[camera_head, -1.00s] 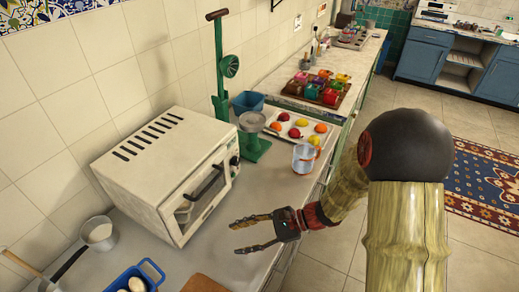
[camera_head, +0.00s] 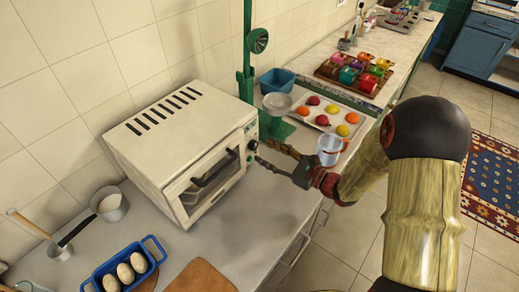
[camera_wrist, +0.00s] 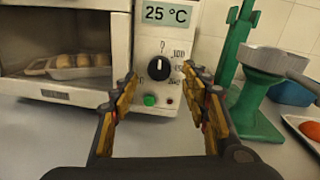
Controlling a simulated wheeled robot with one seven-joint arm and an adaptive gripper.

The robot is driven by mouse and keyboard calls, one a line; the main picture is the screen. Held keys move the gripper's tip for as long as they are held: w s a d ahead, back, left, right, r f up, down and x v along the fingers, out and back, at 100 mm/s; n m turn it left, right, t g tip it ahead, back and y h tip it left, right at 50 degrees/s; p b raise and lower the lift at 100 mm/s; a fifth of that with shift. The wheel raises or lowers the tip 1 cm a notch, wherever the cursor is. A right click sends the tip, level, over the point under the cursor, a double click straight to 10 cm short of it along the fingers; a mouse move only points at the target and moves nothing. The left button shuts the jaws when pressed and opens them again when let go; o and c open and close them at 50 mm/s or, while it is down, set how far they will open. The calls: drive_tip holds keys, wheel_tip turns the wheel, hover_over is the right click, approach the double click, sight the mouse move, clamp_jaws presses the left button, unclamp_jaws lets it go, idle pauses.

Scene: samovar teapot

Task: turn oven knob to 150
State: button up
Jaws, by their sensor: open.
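The white oven (camera_head: 180,148) stands against the tiled wall with its door closed. In the wrist view its control panel shows a "25 °C" display (camera_wrist: 167,14), and below it a round black knob (camera_wrist: 160,69) with a white pointer mark facing roughly up. Numbers are printed right of the knob; "100" is readable, and the lower ones are partly covered by a finger. A green button (camera_wrist: 150,100) sits below the knob. My gripper (camera_wrist: 163,82) is open, its fingers left and right of the knob, apparently without touching it. In the head view my gripper (camera_head: 268,153) is at the oven's right front.
Right of the oven stand a green juicer-like stand (camera_head: 272,128), a blue container (camera_head: 277,80), a fruit tray (camera_head: 328,114) and a clear cup (camera_head: 329,149). A blue egg dish (camera_head: 104,270) and a saucepan (camera_head: 110,204) are at the left.

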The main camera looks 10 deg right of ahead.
sight(256, 147)
drive_tip(key=shift+b+x, duration=0.35)
drive_tip(key=shift+x, duration=1.55)
drive_tip(key=shift+c, duration=0.3)
drive_tip(key=c, duration=1.1)
